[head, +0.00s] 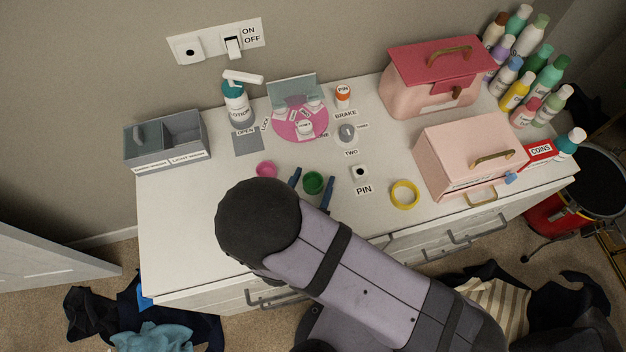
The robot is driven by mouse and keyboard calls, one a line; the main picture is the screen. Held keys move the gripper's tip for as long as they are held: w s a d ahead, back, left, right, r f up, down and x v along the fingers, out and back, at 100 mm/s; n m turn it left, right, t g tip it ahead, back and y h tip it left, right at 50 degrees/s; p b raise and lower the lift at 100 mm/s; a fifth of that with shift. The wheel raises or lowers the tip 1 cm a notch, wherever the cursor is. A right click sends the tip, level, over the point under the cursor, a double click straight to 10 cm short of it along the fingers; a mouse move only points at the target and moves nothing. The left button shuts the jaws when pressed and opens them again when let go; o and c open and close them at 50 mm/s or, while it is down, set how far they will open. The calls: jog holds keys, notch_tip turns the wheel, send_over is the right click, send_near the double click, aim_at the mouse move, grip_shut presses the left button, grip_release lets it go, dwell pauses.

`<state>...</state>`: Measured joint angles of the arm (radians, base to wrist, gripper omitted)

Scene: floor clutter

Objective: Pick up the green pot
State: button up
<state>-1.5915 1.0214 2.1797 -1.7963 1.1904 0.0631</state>
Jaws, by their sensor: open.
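The green pot (313,183) is a small round green container on the white dresser top. It stands near the front middle of the top. My gripper (311,184) is open, with one blue-grey finger on the left side of the pot and one on the right. The pot shows between the fingers. I cannot tell whether either finger touches it or how high the fingertips are. The rest of my gripper is hidden behind my dark, rounded arm joint, which covers the front of the dresser top.
A pink pot (266,170) stands close to the left finger. A yellow ring (405,194) and a small white PIN block (360,173) lie to the right. A pink round tray (300,132), lotion bottle (236,105), grey bin (128,150) and pink boxes (450,150) stand farther back and aside.

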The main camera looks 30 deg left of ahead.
aim_at(313, 186)
jog(key=shift+c, duration=0.3)
jog(key=c, duration=1)
jog(key=shift+c, duration=0.2)
jog(key=shift+r, duration=0.15)
notch_tip(313, 186, up, 10)
jog(key=b, duration=0.1)
jog(key=shift+f, duration=0.2)
